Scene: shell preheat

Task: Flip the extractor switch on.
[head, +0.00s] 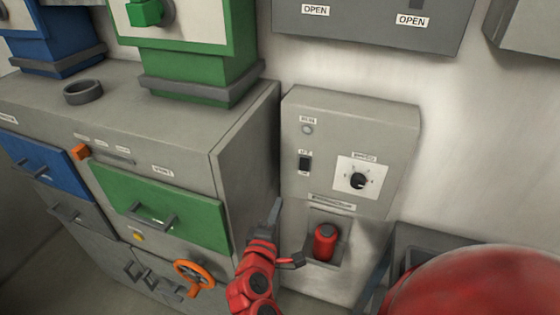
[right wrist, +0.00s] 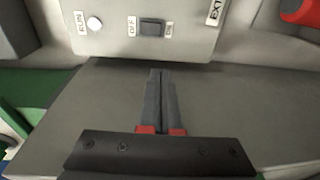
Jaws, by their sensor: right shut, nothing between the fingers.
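The extractor switch (head: 305,163) is a small dark rocker on a grey wall panel (head: 290,125), below a pale round RUN lamp (head: 307,129). The rocker also shows near the top of the right wrist view (right wrist: 152,27), with a small label at each end; which way it is tipped I cannot tell. My right gripper (head: 278,202) is shut and empty, its fingertips below and left of the switch at the panel's left edge. In the right wrist view, the closed fingers (right wrist: 156,74) point towards the switch with a gap between. My left gripper is not in view.
A black dial (head: 358,181) sits right of the switch. A red cylinder (head: 325,243) stands in a recess below. A grey cabinet (head: 245,145) with a green drawer (head: 190,220) and an orange handwheel (head: 193,274) stands left of the panel.

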